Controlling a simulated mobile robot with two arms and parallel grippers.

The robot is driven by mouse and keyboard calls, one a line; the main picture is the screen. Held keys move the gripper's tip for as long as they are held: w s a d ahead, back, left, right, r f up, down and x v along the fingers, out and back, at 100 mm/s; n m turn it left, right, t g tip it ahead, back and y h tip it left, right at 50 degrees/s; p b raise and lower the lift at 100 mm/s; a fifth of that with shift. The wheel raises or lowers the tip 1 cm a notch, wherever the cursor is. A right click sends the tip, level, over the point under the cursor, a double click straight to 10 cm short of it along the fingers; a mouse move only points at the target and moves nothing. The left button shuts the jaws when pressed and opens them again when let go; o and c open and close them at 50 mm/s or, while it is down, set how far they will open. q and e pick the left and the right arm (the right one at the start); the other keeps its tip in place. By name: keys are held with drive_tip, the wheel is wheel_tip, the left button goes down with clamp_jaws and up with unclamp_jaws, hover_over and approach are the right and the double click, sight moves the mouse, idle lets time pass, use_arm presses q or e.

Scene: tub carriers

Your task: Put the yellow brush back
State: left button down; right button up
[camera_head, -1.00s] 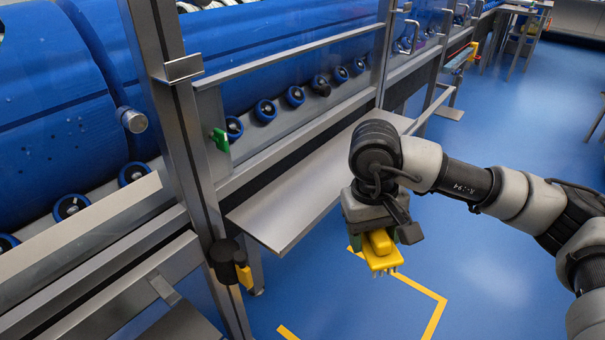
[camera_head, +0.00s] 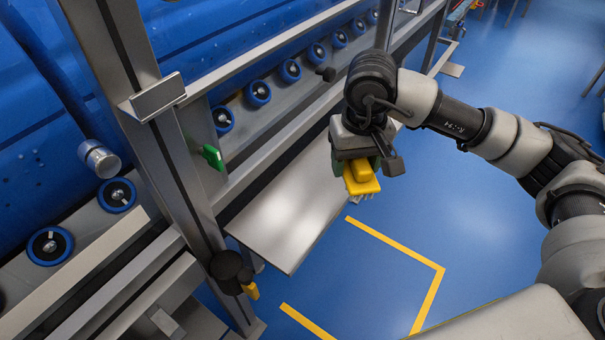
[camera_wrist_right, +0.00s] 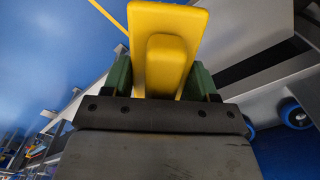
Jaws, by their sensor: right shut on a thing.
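The yellow brush (camera_head: 362,180) hangs from my right gripper (camera_head: 355,163), bristles pointing down, at the right edge of the metal shelf (camera_head: 290,222) in the head view. I cannot tell how high it is above the shelf. In the right wrist view the yellow brush (camera_wrist_right: 168,20) sits between the green fingers of my right gripper (camera_wrist_right: 160,72), which is shut on it. My left gripper is not in view.
A metal post with a green handle (camera_head: 213,157) stands left of the shelf. A black round fitting with a yellow part (camera_head: 231,270) sits low on that post. Blue rollers (camera_head: 257,93) line the machine behind. Yellow floor lines (camera_head: 400,252) mark open blue floor at right.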

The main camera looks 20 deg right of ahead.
hover_over(306, 193)
wheel_tip(306, 193, down, 6)
drive_tip(key=shift+r, duration=0.1)
wheel_tip(306, 193, down, 3)
drive_tip(key=shift+f+b, duration=0.2)
drive_tip(key=shift+b, duration=0.1)
drive_tip(key=shift+f, duration=0.3)
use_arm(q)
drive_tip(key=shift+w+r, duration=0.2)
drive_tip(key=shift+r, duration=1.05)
use_arm(e)
drive_tip(key=shift+f, duration=0.1)
drive_tip(key=o, duration=1)
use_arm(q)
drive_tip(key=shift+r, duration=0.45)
